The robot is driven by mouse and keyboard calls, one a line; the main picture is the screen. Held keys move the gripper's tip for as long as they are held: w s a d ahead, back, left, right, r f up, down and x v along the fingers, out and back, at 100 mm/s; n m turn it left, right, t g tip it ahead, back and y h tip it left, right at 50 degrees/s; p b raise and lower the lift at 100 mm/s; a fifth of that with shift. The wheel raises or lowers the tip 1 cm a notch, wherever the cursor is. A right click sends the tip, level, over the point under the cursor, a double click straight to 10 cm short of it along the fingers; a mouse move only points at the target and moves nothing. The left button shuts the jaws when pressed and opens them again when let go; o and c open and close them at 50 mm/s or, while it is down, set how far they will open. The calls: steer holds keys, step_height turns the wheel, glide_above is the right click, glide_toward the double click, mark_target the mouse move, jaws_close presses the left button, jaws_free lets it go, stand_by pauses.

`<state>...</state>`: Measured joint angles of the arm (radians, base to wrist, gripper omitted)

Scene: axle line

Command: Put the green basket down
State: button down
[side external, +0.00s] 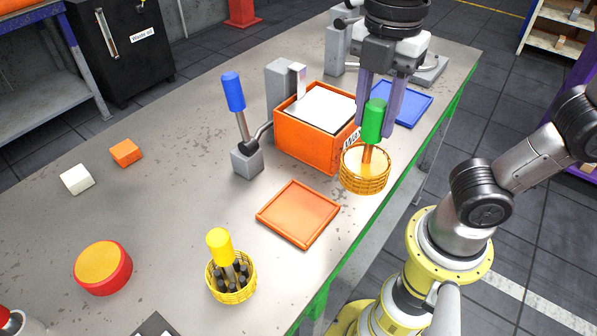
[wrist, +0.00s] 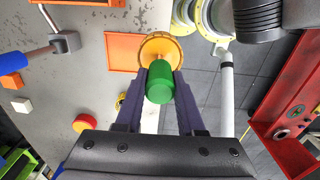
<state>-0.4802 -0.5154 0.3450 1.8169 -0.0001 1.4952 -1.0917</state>
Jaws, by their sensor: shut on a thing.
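The green basket (side external: 365,172) is a round yellow wire basket with a brown post and a thick green handle (side external: 374,118). My gripper (side external: 373,128) is shut on the green handle, one purple finger on each side. The basket hangs upright below the fingers, by the table's right edge and in front of the orange box. I cannot tell whether its bottom is clear of the table. In the wrist view the basket (wrist: 161,47) shows beyond the green handle, partly hidden by it, with my gripper (wrist: 161,76) around the handle.
An orange tray (side external: 298,214) lies flat left of the basket; a blue tray (side external: 410,108) lies behind. An orange box (side external: 305,148) with a white top stands close by. A blue-handled lever (side external: 234,92) and a yellow-handled basket (side external: 231,278) with dark pieces stand on the table.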

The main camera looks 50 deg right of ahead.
steer(key=w+a+f, duration=0.5)
steer(key=w+f, duration=0.4)
steer(key=f, duration=0.2)
steer(key=shift+w+f, duration=0.2)
steer(key=shift+w, duration=0.1)
steer(key=shift+f, duration=0.15)
steer(key=c, duration=0.5)
jaws_free()
